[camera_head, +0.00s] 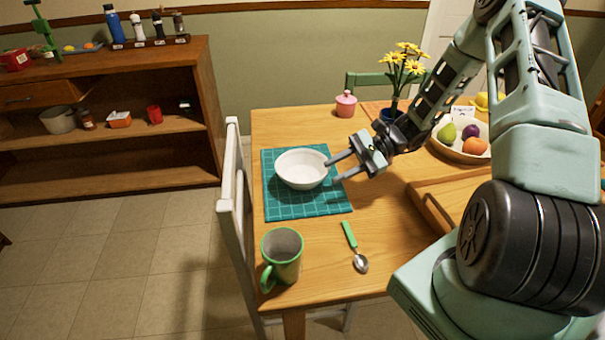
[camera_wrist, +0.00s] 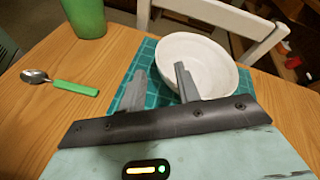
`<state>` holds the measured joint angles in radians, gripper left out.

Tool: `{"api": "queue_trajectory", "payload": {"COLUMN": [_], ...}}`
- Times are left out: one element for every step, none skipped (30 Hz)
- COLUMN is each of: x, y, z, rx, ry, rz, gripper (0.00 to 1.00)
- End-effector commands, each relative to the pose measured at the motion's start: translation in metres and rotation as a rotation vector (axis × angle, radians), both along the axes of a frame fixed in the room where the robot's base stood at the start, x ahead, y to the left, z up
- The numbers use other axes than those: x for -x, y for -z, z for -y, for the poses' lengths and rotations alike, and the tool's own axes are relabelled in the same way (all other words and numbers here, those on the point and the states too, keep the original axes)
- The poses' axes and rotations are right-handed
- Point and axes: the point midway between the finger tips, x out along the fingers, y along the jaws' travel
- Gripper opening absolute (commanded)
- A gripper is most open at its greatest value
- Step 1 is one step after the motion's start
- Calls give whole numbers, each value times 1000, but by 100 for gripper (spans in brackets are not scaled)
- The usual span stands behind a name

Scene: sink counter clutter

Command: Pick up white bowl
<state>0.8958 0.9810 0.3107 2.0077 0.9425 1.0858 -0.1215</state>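The white bowl (camera_head: 301,169) stands upright on a teal grid placemat (camera_head: 290,210) on the wooden table. My gripper (camera_head: 331,172) is open, with its two fingers apart, at the bowl's right side in the head view. In the wrist view the bowl (camera_wrist: 197,66) is beyond the fingers, slightly right of centre. One fingertip of my gripper (camera_wrist: 160,78) overlaps the bowl's near rim there, and the other is over the mat to the left. I cannot tell whether a finger touches the bowl. Nothing is held.
A green mug (camera_head: 282,257) and a green-handled spoon (camera_head: 354,247) lie in front of the mat. A pink jar (camera_head: 346,104), a flower vase (camera_head: 392,117) and a fruit bowl (camera_head: 460,150) stand behind and right. A white chair (camera_head: 237,210) borders the table's left edge.

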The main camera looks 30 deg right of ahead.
Motion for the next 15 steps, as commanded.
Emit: {"api": "queue_trajectory", "payload": {"x": [-1,-2,-2,-2,-3,-3,-4,-4,-5,-6,-7,-8,-10,-11,-12], "y": [1,2,3,4,4,6,7,8,11,13,15,18,19,21,22], "z": [-5,-7,-9,-10,-11,-14,-17,-20,-26,-30,-34,-40,-43,-47,-50], "rx": [-2,-1,1,1,1,0,0,-1,-1,-1,-2,-1,-1,-1,-1], "ry": [-2,0,0,0,-1,-1,-2,-3,-3,-3,-3,-3,-3,-4,-2], "rz": [0,0,0,1,0,0,-1,-2,-3,-2,-2,-3,-2,0,-1], "gripper": [33,33,33,33,33,33,33,33,33,33,33,33,33,33,33]}}
